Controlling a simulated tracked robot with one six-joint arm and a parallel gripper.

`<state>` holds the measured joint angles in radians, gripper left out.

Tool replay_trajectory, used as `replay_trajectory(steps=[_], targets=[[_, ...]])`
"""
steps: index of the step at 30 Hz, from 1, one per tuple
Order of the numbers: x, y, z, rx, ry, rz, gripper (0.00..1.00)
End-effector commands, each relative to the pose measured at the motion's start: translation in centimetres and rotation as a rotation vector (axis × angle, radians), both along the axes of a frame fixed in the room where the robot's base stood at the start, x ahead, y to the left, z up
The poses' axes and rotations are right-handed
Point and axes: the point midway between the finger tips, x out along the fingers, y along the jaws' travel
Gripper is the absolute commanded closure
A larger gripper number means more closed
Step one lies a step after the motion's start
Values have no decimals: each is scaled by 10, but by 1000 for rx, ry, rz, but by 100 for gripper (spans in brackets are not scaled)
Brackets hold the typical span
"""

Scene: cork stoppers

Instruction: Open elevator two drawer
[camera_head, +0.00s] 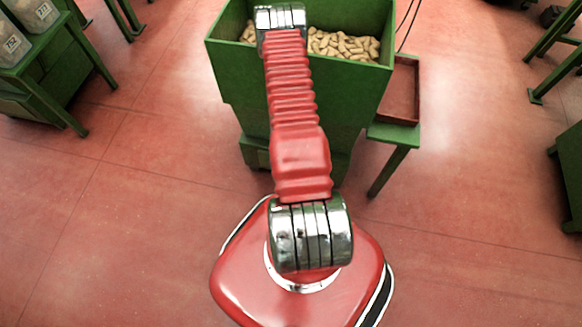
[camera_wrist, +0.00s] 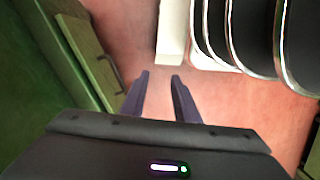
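A green elevator hopper (camera_head: 290,95) full of corks (camera_head: 345,45) stands in front of me in the head view; no number shows on it. In the wrist view, a green panel (camera_wrist: 82,45) with a dark handle (camera_wrist: 106,66) is at the left and looks like a drawer front; which elevator it belongs to and whether it is ajar I cannot tell. My gripper (camera_wrist: 160,76) is open and empty, its two dark fingers apart over the red floor, to the right of the handle and not touching it. In the head view, my gripper is hidden.
A green side stand (camera_head: 393,133) with a reddish tray (camera_head: 404,92) adjoins the hopper on the right. Green tables (camera_head: 50,85) with cork bags (camera_head: 12,42) stand at the left, and green furniture is at the right edge. The red floor (camera_head: 470,190) between them is clear.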

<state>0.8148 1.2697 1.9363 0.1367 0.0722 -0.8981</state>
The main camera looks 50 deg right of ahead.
Motion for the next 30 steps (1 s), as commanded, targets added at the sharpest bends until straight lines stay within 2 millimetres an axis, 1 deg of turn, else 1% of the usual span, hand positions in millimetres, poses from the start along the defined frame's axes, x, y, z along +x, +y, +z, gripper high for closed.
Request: replay_trajectory(steps=[1,3,6,8,12,15,19,30], targets=[[-3,-3,-14,-14,-12,31,72],[-2,-12,-30,-45,-40,87,72],[4,-30,-45,-110,-77,188,72],[10,-41,-49,-150,-99,250,72],[25,-64,-50,-230,-133,381,72],[30,-72,-48,-261,-143,446,72],[31,-74,-48,-269,-144,478,72],[31,-74,-50,-268,-143,477,72]])
